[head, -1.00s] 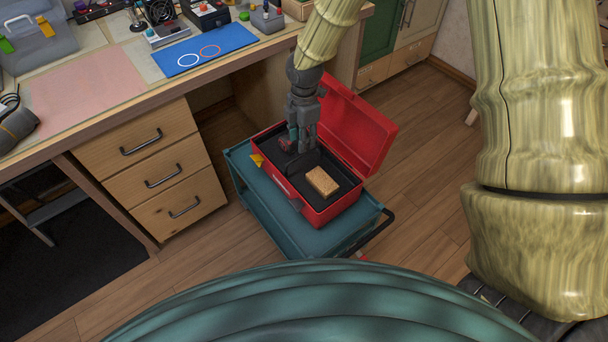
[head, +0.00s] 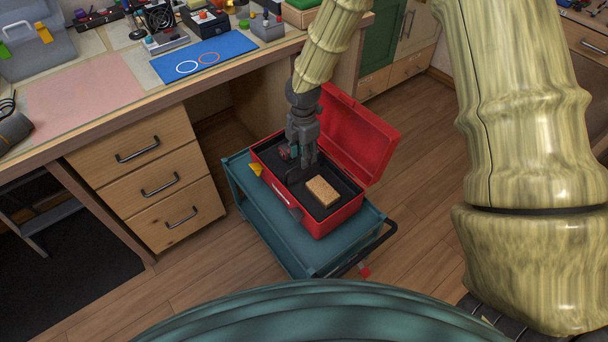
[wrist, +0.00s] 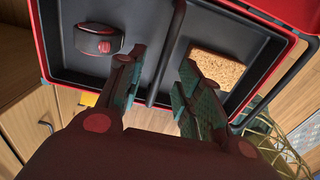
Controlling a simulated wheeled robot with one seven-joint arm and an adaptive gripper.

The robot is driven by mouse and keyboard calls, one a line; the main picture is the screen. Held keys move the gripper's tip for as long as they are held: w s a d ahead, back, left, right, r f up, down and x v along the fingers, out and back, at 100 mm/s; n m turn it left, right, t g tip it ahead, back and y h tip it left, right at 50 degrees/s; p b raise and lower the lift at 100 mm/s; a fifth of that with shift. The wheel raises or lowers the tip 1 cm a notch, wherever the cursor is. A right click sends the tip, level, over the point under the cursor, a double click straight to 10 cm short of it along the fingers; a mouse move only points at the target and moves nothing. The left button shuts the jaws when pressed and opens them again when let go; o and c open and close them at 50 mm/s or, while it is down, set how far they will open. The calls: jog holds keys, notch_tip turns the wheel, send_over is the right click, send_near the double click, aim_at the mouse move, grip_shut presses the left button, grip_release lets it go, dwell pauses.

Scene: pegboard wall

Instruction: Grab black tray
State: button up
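The black tray (head: 346,187) sits inside an open red toolbox (head: 322,227). It also shows in the wrist view (wrist: 230,40), with a thin upright black divider or handle (wrist: 167,55) across its middle. A tan cork-like block (head: 322,191) lies in one half and a dark round item with a red part (wrist: 97,39) in the other. My gripper (head: 302,166) points down over the tray's middle. In the wrist view my gripper (wrist: 160,72) is open, one finger on each side of the divider. Whether a finger touches it I cannot tell.
The toolbox stands on a teal cart (head: 262,217), its red lid (head: 358,136) raised at the right, close to my gripper. A wooden workbench with drawers (head: 145,182) is at the left. A yellow piece (head: 255,169) lies by the toolbox. Floor is free at the right.

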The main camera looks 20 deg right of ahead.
notch_tip(320, 180, down, 4)
jog(key=shift+d+b, duration=0.1)
jog(key=shift+b, duration=0.25)
grip_shut()
